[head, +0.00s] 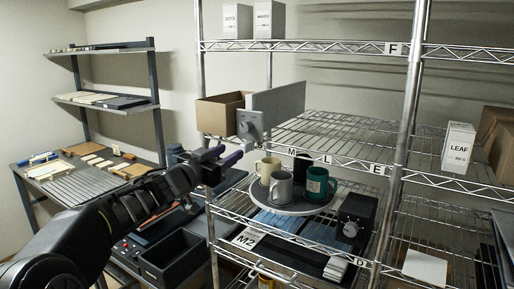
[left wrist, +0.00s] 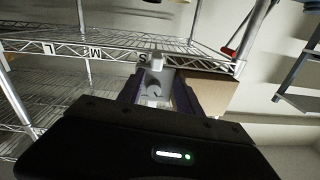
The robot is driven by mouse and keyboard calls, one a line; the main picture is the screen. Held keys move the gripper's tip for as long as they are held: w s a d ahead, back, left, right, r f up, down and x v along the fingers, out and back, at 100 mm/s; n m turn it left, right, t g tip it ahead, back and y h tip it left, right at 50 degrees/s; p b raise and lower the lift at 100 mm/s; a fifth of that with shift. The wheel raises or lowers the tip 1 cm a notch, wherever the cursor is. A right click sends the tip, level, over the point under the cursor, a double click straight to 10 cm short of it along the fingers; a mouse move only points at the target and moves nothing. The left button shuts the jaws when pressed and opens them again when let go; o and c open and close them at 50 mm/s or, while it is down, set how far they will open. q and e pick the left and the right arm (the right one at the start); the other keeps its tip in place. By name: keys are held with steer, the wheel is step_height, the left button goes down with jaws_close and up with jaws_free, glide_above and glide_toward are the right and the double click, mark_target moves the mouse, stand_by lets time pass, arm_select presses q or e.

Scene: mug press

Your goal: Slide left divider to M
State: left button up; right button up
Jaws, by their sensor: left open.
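The left divider (head: 280,108) is an upright grey panel on the wire shelf, with a grey block and round knob (head: 250,125) at its front end. It stands left of the M label (head: 291,153), beside a cardboard box. My left gripper (head: 228,156) is open, just below and left of the knob in the head view. In the left wrist view the knob (left wrist: 154,92) shows between my open fingers, near the S label (left wrist: 143,57); the M label (left wrist: 96,52) is left of it. Contact cannot be told. My right gripper is out of view.
The cardboard box (head: 220,114) stands left of the divider. Below are several mugs on a round tray (head: 298,210) and a black box with a knob (head: 355,217). A metal post (head: 204,100) stands near my left arm.

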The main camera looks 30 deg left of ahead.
mark_target(245, 148)
arm_select(q)
steer(key=shift+n+h, duration=0.3)
steer(key=shift+n, duration=0.1)
steer(key=w, duration=0.5)
steer(key=w+f+p, duration=0.1)
steer(key=w, duration=0.2)
steer(key=shift+w+d, duration=0.1)
steer(key=shift+d, duration=0.05)
steer(key=shift+c, duration=0.4)
jaws_close()
stand_by(0.9)
